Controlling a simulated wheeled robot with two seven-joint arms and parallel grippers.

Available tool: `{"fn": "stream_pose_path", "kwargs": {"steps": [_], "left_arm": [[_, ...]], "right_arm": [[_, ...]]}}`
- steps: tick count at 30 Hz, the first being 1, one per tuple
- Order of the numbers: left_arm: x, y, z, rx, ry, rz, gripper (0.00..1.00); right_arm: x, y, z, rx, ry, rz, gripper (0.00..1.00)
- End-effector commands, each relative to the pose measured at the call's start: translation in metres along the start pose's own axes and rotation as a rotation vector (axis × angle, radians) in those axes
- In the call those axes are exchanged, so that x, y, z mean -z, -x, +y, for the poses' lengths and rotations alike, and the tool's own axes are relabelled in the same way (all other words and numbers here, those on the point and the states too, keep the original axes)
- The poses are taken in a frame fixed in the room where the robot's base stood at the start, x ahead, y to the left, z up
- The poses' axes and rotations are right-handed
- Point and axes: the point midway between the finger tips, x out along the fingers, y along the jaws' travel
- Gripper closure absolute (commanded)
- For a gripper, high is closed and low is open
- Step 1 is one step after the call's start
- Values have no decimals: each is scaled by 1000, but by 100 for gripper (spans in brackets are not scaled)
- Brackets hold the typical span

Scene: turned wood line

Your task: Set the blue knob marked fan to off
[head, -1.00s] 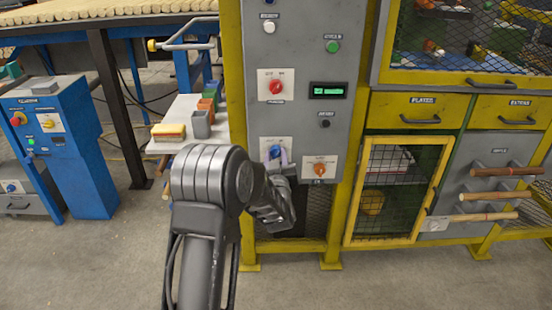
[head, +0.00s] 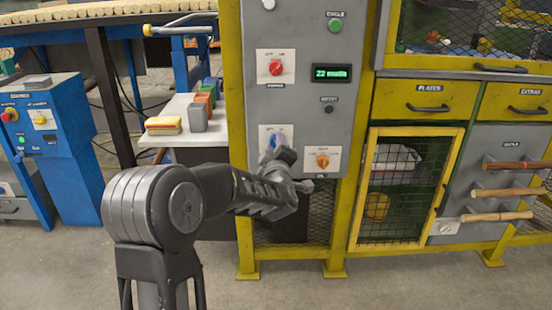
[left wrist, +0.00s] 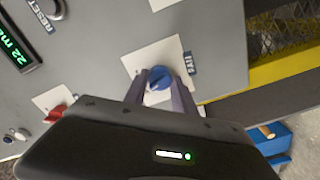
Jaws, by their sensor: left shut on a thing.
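The blue knob (head: 272,142) sits on a white plate (head: 265,130) low on the grey control panel, partly hidden by my gripper in the head view. In the left wrist view the blue knob (left wrist: 160,82) is between my two fingers, beside a label that reads FAN (left wrist: 189,63). My left gripper (left wrist: 160,76) is shut on the knob, one finger on each side of it. In the head view my left gripper (head: 279,154) reaches the panel from the left. The knob's exact pointer direction is hard to tell. My right gripper is not in view.
A red knob (head: 276,68) is above on the panel, and an orange knob (head: 322,160) is close to the right of my gripper. A black button (head: 329,110) and a lit display (head: 332,73) are higher up.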

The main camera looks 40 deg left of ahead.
Motion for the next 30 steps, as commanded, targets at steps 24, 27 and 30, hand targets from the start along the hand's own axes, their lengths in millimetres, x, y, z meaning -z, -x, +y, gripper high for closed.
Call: {"fn": "stream_pose_path", "kwargs": {"steps": [24,27,30], "left_arm": [[-1,0,-1,3,250,-2,100],[-1,0,-1,3,250,-2,100],[-1,0,-1,3,250,-2,61]], "right_arm": [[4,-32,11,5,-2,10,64],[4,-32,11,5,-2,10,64],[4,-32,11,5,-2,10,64]]}}
